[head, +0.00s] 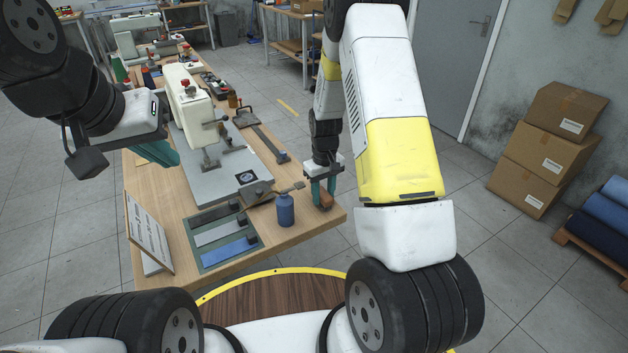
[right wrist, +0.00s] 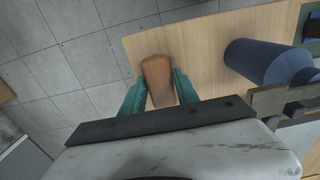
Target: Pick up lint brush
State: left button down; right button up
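The lint brush (head: 326,202) appears as a brown block at the near right corner of the wooden table. In the right wrist view the brush (right wrist: 158,80) lies between the two teal fingers of my right gripper (right wrist: 160,82). In the head view my right gripper (head: 324,190) points down at the table corner, and the brush looks at table level. My left gripper (head: 157,153) is over the table's left side, away from the brush; its finger gap is hidden.
A blue bottle (head: 285,209) stands just left of the brush. A grey plate (head: 215,165) with a sewing machine (head: 190,100) lies behind. The table edge is close to the brush.

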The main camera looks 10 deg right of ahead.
aim_at(323, 193)
grip_shut()
jog(key=shift+r, duration=0.1)
jog(key=shift+r, duration=0.5)
notch_tip(323, 193, up, 2)
jog(key=shift+r, duration=0.25)
jog(key=s+a+r, duration=0.1)
jog(key=s+a, duration=0.3)
jog(key=s, duration=1.1)
jog(key=shift+s+a+r, duration=0.2)
jog(key=shift+s, duration=0.05)
